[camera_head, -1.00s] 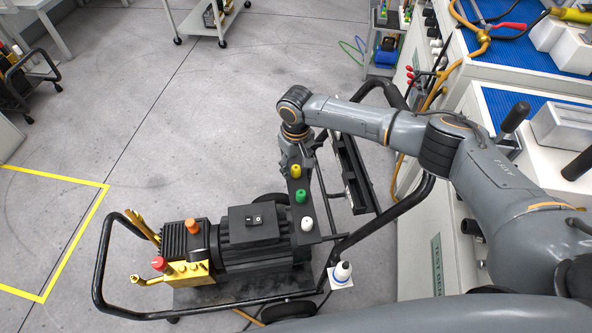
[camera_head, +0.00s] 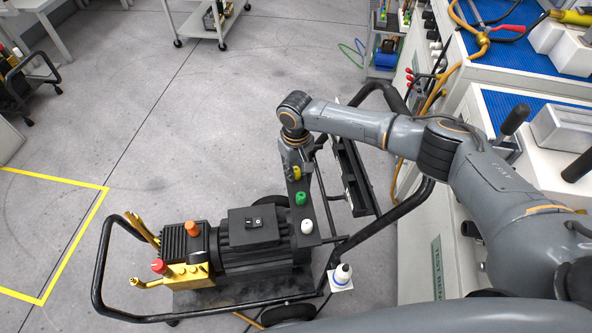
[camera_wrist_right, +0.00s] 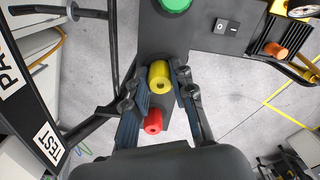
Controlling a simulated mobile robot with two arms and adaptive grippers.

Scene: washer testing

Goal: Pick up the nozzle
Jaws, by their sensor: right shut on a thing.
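A yellow nozzle (camera_head: 297,173) stands on the dark narrow plate (camera_head: 300,220) of the pressure washer. My right gripper (camera_head: 297,169) reaches down to it and is shut on it. In the right wrist view the yellow nozzle (camera_wrist_right: 159,75) sits between the fingertips of the right gripper (camera_wrist_right: 158,82). A red nozzle (camera_wrist_right: 153,121) shows lower in that view, between the fingers' bases, and is hidden in the head view. A green nozzle (camera_head: 300,198) and a white nozzle (camera_head: 307,227) stand along the same plate. My left gripper is not in view.
The washer's black motor (camera_head: 255,240) and tubular black frame (camera_head: 98,260) surround the plate. The test bench (camera_head: 440,240) is close on the right. Open floor (camera_head: 180,120) lies to the left.

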